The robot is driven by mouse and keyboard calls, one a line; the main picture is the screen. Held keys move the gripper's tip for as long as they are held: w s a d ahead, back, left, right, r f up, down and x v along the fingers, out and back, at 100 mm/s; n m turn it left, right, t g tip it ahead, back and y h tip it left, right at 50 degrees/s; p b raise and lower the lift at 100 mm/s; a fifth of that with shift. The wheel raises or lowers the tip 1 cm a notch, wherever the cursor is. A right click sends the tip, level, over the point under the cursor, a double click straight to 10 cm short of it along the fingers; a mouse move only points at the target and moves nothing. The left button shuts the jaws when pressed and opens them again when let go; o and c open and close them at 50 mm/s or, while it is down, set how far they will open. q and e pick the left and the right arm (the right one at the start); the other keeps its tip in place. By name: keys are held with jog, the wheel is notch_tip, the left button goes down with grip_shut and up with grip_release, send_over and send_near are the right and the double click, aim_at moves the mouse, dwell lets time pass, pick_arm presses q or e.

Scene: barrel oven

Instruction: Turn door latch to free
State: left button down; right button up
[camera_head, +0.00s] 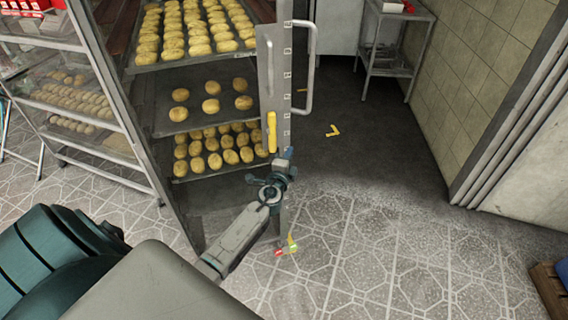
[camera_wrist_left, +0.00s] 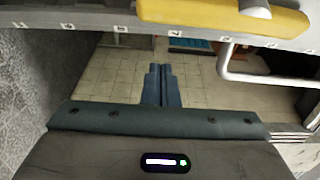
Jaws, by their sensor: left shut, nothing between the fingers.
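The yellow door latch (camera_head: 271,132) stands upright on the metal door edge (camera_head: 272,75) of the oven. In the left wrist view the latch (camera_wrist_left: 220,14) lies across the top of the picture, with a grey round pivot at its right part. My left gripper (camera_head: 289,153) is shut and empty. In the head view its tips are just right of and below the latch's lower end; I cannot tell whether they touch it. In the left wrist view the shut fingers (camera_wrist_left: 162,70) point toward the latch, with a gap in the picture between them. My right gripper is out of view.
A door handle (camera_head: 312,72) sticks out right of the latch. Behind the door edge, trays (camera_head: 205,118) of buns fill a rack. A shelf rack (camera_head: 100,120) stands at left. A metal table (camera_head: 392,70) stands at the back.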

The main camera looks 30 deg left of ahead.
aim_at(272, 138)
pick_arm(q)
jog(key=a+p, duration=0.1)
jog(key=a, duration=0.3)
dwell(0.3)
